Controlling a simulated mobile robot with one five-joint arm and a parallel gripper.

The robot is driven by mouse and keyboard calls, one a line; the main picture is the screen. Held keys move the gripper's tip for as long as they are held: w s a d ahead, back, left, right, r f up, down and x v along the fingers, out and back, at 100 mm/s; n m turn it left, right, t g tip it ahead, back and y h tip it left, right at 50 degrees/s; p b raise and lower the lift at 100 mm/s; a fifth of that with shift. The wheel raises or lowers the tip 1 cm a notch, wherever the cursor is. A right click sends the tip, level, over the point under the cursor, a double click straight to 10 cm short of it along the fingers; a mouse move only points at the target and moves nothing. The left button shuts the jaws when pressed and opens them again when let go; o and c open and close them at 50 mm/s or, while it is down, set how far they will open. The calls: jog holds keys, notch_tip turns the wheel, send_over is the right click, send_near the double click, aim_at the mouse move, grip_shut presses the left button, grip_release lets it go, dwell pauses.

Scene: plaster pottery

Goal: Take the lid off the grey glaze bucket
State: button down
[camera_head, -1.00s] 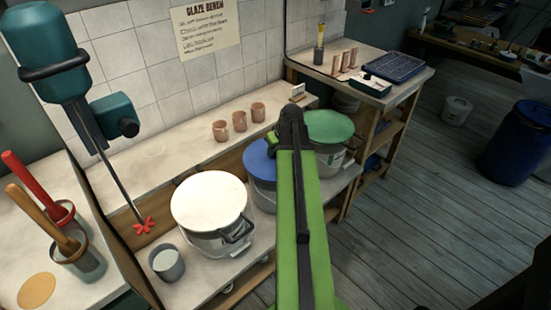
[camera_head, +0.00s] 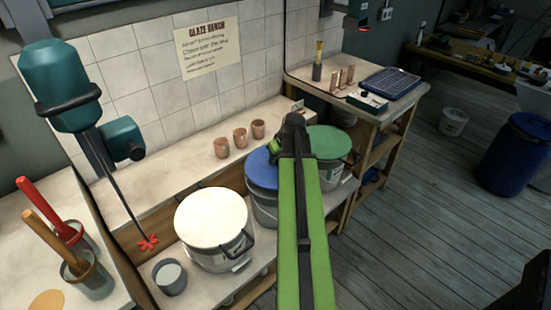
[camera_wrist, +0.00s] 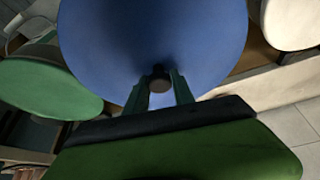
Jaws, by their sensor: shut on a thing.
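The blue lid (camera_head: 262,168) sits over a grey bucket (camera_head: 265,208) in the middle of the low bench; I cannot tell whether it is raised from the rim. In the wrist view the blue lid (camera_wrist: 150,35) fills the middle, with a small dark knob (camera_wrist: 160,84). My gripper (camera_wrist: 160,77) has its two green fingers shut on this knob from either side. In the head view my arm hides the right part of the lid and bucket, and only a bit of my gripper (camera_head: 275,150) shows.
A white-lidded bucket (camera_head: 212,216) stands to the left, a green-lidded bucket (camera_head: 328,142) close on the right. A small grey cup (camera_head: 170,277) and mixer (camera_head: 60,90) are further left. Several clay cups (camera_head: 240,138) stand on the ledge behind.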

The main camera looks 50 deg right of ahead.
jog(key=s+d+r+p, duration=0.1)
jog(key=s+d+r, duration=0.1)
jog(key=s+d+r+p, duration=0.2)
jog(key=s, duration=0.1)
jog(key=s+d+r+p, duration=0.2)
jog(key=d, duration=0.1)
jog(key=shift+s+r, duration=0.1)
jog(key=shift+s, duration=0.3)
jog(key=shift+s+d, duration=0.1)
jog(key=shift+s, duration=0.15)
